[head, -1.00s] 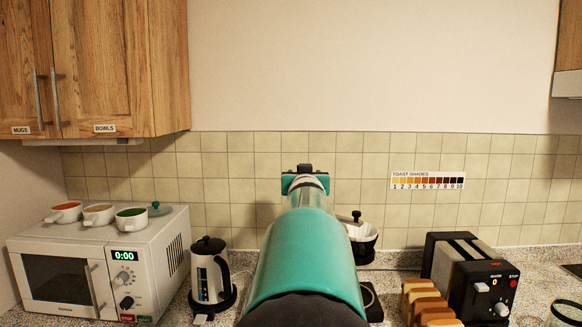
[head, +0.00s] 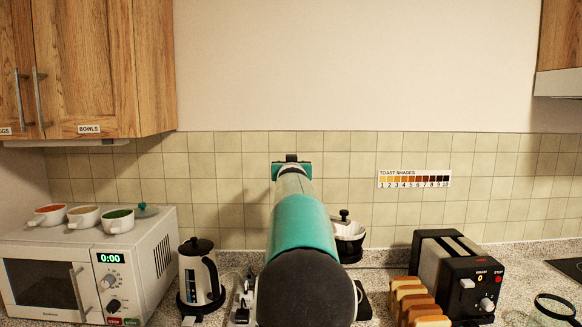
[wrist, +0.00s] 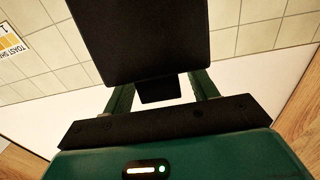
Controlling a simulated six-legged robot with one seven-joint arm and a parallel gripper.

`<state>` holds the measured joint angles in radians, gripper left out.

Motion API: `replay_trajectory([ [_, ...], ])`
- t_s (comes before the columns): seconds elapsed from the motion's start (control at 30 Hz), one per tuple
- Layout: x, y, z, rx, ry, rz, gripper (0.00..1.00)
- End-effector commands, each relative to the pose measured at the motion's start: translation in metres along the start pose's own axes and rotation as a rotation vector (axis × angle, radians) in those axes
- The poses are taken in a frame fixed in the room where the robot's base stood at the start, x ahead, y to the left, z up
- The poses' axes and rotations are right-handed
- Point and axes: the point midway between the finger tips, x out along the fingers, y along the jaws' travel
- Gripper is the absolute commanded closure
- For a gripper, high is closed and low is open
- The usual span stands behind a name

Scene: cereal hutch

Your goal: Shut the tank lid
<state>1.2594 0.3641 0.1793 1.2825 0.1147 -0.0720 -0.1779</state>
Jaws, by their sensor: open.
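My arm stretches forward over the counter. My gripper (head: 291,170) is in front of the tiled wall in the head view, well above the counter, and is seen from behind. In the wrist view my gripper (wrist: 162,92) shows green finger parts partly covered by a dark block, and it is open with nothing seen held. I cannot pick out the tank lid for sure. A dark appliance with a white basket and a black-knobbed cover (head: 344,216) is partly hidden behind my arm. A pale device (head: 243,300) shows left of my arm, its shape unclear.
A black-and-steel kettle (head: 199,274) stands left of my arm. A microwave (head: 60,285) carries several small bowls. A toaster (head: 473,285) and bread slices (head: 410,300) are at the right.

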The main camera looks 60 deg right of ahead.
Motion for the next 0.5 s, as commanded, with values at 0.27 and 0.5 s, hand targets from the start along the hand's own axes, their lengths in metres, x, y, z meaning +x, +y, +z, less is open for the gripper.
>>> replay_trajectory([
  [0.27, -0.0002, 0.0001, 0.0001, 0.0, 0.0, 0.0, 0.61],
  [0.5, -0.0003, 0.0001, 0.0001, 0.0, 0.0, 0.0, 1.0],
])
